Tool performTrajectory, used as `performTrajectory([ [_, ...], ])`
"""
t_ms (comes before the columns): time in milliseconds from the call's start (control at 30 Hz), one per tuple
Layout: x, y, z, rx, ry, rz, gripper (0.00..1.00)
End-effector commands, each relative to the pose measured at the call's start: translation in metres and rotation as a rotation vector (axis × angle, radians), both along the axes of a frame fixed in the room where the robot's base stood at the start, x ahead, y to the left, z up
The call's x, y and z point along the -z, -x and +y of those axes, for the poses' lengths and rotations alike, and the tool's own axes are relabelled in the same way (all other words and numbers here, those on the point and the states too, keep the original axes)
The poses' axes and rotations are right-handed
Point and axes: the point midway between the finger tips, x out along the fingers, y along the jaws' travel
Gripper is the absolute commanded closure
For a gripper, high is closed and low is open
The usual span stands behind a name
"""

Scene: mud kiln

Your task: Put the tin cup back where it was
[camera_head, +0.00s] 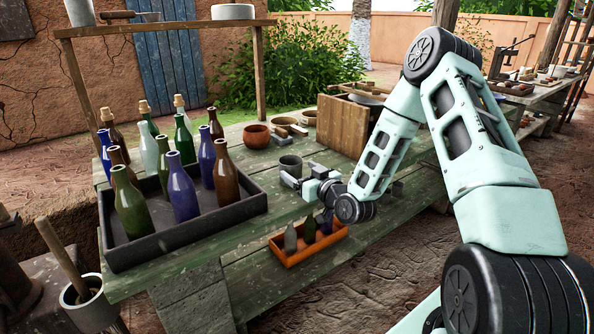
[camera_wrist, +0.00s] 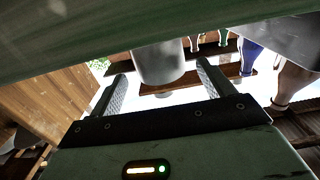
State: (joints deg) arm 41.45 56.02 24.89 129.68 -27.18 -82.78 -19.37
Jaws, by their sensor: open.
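The grey tin cup (camera_head: 290,166) stands upright on the green plank table (camera_head: 327,160), right of the bottle tray. My gripper (camera_head: 297,178) is low over the table, close beside the cup on its near side. In the wrist view, which looks upside down, the cup (camera_wrist: 158,64) shows ahead between the two spread fingers of my gripper (camera_wrist: 163,82). The fingers are open, with light gaps beside the cup; I cannot tell whether either touches it. The cup's lower part is partly hidden by my gripper in the head view.
A dark tray (camera_head: 183,235) with several bottles fills the table's left part. A brown clay bowl (camera_head: 256,136) stands behind the cup, and a wooden box (camera_head: 342,125) to the right. An orange crate (camera_head: 308,246) with small bottles sits on the lower shelf.

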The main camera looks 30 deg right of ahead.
Motion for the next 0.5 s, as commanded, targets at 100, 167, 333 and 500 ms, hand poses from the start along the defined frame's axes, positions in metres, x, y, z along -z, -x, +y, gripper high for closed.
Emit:
performTrajectory([
  [100, 0.002, 0.027, -0.002, 0.001, 0.000, 0.003, 0.19],
  [167, 0.001, 0.040, -0.002, 0.001, 0.000, 0.003, 0.19],
  [333, 0.001, 0.072, -0.003, 0.002, 0.000, 0.003, 0.19],
  [500, 0.000, 0.090, -0.004, 0.002, 0.000, 0.000, 0.19],
])
